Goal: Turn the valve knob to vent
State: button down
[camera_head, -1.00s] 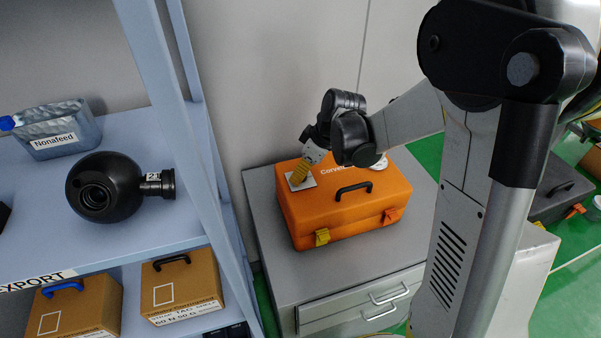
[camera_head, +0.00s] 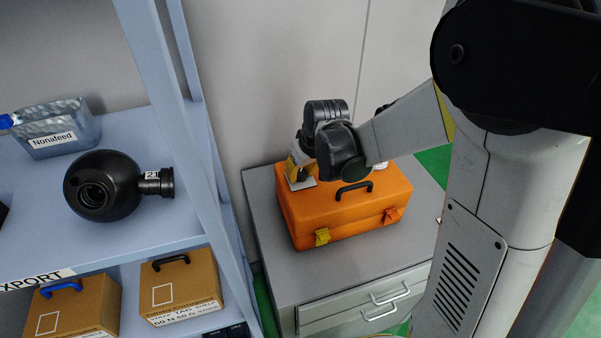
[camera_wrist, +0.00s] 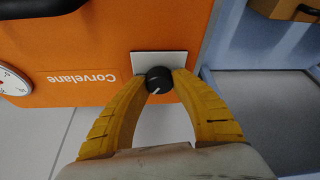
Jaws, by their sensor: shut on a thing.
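The valve knob (camera_wrist: 158,80) is a small black round knob with a white pointer line, on a pale square plate (camera_wrist: 150,63) on the orange Corvelane case (camera_wrist: 70,75). In the wrist view its pointer slants toward the lower left. My gripper (camera_wrist: 159,84) has its yellow fingers closed on both sides of the knob. In the head view, my gripper (camera_head: 298,172) is over the left end of the case (camera_head: 335,210), by the plate (camera_head: 304,184). The knob is hidden there by the fingers. No vent marking can be read.
The case stands on a grey drawer cabinet (camera_head: 290,285). A black handle (camera_head: 353,190) rises from it, and a round gauge (camera_wrist: 12,82) is on its top. A blue shelf (camera_head: 130,248) at left holds a black round vessel (camera_head: 104,186) and brown boxes (camera_head: 180,288).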

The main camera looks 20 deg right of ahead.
jog(key=m+h, duration=0.1)
jog(key=m, duration=0.2)
jog(key=m+h, duration=0.1)
jog(key=m, duration=0.2)
jog(key=shift+h, duration=0.3)
jog(key=m+g+h+b, duration=0.1)
jog(key=m, duration=0.4)
jog(key=shift+m+h, duration=0.3)
jog(key=c, duration=1)
grip_release()
jog(key=shift+c, duration=0.2)
jog(key=v, duration=1.2)
jog(key=shift+w, duration=0.1)
